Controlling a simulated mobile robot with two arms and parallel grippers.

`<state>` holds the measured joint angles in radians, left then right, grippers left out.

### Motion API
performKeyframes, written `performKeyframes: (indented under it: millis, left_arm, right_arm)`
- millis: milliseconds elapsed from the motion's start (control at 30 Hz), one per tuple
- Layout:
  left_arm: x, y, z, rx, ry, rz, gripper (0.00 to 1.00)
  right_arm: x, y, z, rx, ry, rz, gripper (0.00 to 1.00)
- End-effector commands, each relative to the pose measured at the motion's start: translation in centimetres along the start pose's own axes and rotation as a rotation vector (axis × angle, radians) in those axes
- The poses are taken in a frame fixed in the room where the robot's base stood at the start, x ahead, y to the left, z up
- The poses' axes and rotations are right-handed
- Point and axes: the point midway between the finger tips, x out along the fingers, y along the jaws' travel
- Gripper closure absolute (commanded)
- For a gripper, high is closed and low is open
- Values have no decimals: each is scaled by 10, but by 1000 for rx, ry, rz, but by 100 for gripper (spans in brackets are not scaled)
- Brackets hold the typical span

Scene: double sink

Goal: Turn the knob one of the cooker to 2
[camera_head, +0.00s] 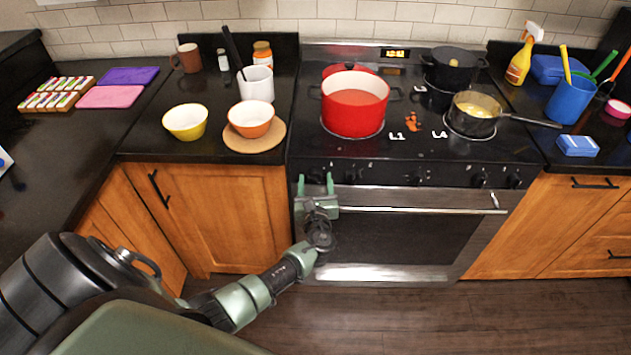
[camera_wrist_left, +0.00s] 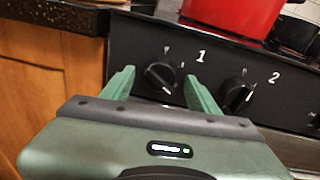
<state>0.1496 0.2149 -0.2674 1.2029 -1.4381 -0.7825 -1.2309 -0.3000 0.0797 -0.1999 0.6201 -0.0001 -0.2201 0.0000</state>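The cooker (camera_head: 415,150) has a row of black knobs along its front panel. In the left wrist view, knob one (camera_wrist_left: 160,76) sits beside the printed label 1, and a second knob (camera_wrist_left: 236,92) sits beside the label 2. My left gripper (camera_wrist_left: 160,80) is open, its two green fingers either side of knob one in this view. Whether they touch the knob cannot be told. In the head view the left gripper (camera_head: 316,182) is at the left end of the knob panel, above the oven handle. My right gripper is not in view.
A red pot (camera_head: 355,110), a black pot (camera_head: 452,68) and a pan (camera_head: 472,122) with a handle stand on the cooktop. The oven handle (camera_head: 420,210) runs below the knobs. Bowls on the left counter are clear of the gripper.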

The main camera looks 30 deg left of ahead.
Motion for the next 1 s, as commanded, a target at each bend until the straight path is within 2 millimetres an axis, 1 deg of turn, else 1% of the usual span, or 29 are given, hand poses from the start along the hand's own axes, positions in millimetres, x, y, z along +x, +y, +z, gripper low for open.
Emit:
performKeyframes:
  millis: [167,267,367,500,600,700,800,1000]
  left_arm:
    - [0,0,1,-1,-2,0,40]
    - [-7,0,1,-2,-2,-1,40]
    - [-22,-1,0,-2,1,-2,40]
    - [-47,0,-1,-2,1,-2,40]
    - [-62,0,-1,-2,0,-1,40]
    - [-72,0,-1,-1,0,-1,40]
    - [-77,0,0,-1,0,0,40]
    - [-78,0,0,-1,-1,0,40]
  right_arm:
    - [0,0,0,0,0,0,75]
    - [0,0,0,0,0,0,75]
    - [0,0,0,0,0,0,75]
    - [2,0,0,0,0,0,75]
    - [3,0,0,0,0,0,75]
    - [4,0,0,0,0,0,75]
    - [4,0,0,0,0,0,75]
    - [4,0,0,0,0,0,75]
